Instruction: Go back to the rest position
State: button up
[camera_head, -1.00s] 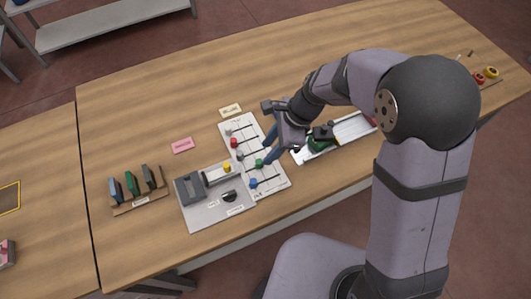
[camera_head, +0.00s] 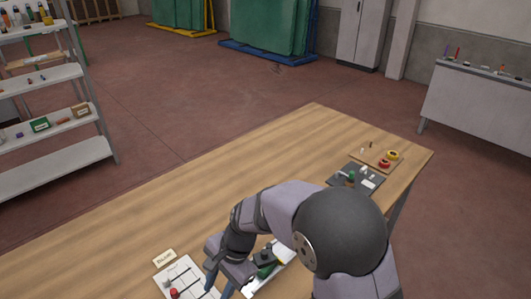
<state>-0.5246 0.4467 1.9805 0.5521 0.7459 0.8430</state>
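My gripper (camera_head: 219,288) is at the bottom of the view, over the near part of the wooden table (camera_head: 190,205). Its two blue fingers stand apart with nothing visible between them; their tips are near the picture's lower edge. It hangs beside a white board (camera_head: 190,272) with dark lines and a red knob (camera_head: 174,293), to its left. My arm bends down from the right and hides part of a white tray (camera_head: 284,250) behind it. A green thing (camera_head: 266,270) lies by the tray, partly covered by my wrist.
A small label card (camera_head: 164,258) lies by the board. A dark mat (camera_head: 342,179) with small items and a wooden tray (camera_head: 370,151) with red and yellow rolls (camera_head: 389,159) sit at the table's far right end. The table's middle is clear. Shelves (camera_head: 50,150) stand at the left.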

jog(key=s+d+f+n, duration=0.1)
jog(key=d+n, duration=0.1)
jog(key=s+d+f+n+h, duration=0.1)
jog(key=d+n, duration=0.1)
jog(key=s+d+f+n+h, duration=0.1)
jog(key=s+n, duration=0.1)
jog(key=n, duration=0.1)
jog(key=shift+s+d+f+g, duration=0.1)
jog(key=shift+d+f+g, duration=0.05)
jog(key=shift+d+g, duration=0.25)
jog(key=s+d+n, duration=0.1)
jog(key=s+d+n+h, duration=0.1)
jog(key=d, duration=0.1)
jog(key=s+d+n, duration=0.1)
jog(key=d, duration=0.1)
jog(key=shift+d+f+n, duration=0.1)
jog(key=shift+d+n, duration=0.1)
jog(key=shift+n, duration=0.2)
jog(key=d+r+m+t, duration=0.1)
jog(key=d+r, duration=0.2)
jog(key=d, duration=0.5)
jog(key=d+r+m+t, duration=0.1)
jog(key=d+r, duration=0.2)
jog(key=d, duration=0.5)
jog(key=shift+s+d+r+h, duration=0.25)
jog(key=shift+s+h, duration=0.05)
jog(key=shift+h, duration=0.1)
